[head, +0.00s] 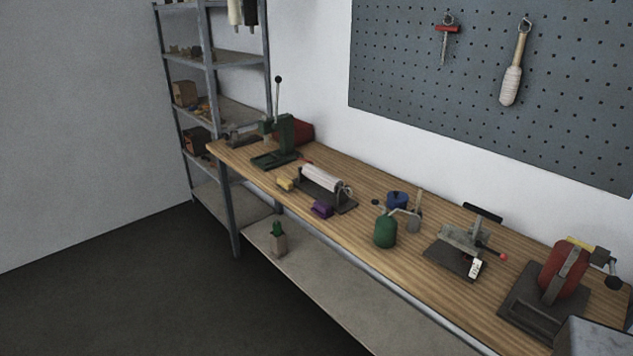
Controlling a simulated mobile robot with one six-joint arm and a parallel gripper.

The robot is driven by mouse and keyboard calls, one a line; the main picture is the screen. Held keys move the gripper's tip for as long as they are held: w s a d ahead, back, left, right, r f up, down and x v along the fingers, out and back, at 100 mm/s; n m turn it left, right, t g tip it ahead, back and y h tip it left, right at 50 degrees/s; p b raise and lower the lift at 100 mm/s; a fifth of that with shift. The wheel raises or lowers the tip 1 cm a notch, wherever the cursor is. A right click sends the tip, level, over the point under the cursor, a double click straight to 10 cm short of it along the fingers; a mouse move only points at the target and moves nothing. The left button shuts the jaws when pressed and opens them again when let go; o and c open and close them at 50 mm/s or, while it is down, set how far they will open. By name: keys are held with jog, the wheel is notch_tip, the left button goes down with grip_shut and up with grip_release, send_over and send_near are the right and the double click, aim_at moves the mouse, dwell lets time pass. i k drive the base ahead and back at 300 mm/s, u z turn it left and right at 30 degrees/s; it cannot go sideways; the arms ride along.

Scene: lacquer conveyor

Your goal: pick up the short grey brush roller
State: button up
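I cannot pick out a short grey brush roller for certain. A pale, light grey-white roller (322,177) lies across a dark stand on the wooden workbench, left of the middle. A long pale brush-like tool (511,84) with a wooden handle hangs on the pegboard. A white cylinder (235,11) and a black one (250,12) hang at the top of the shelf rack, cut off by the picture edge. My gripper is not in view.
The workbench (340,224) holds a green lever press (281,143), a purple block (321,209), a yellow block (285,184), a green canister (385,232), a grey clamp device (459,250) and a red machine (563,274). A cactus pot (278,242) stands on the lower shelf. The floor (130,290) at left is clear.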

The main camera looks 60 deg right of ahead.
aim_at(327, 181)
jog(key=z, duration=0.1)
jog(key=i, duration=0.9)
jog(key=u, duration=0.05)
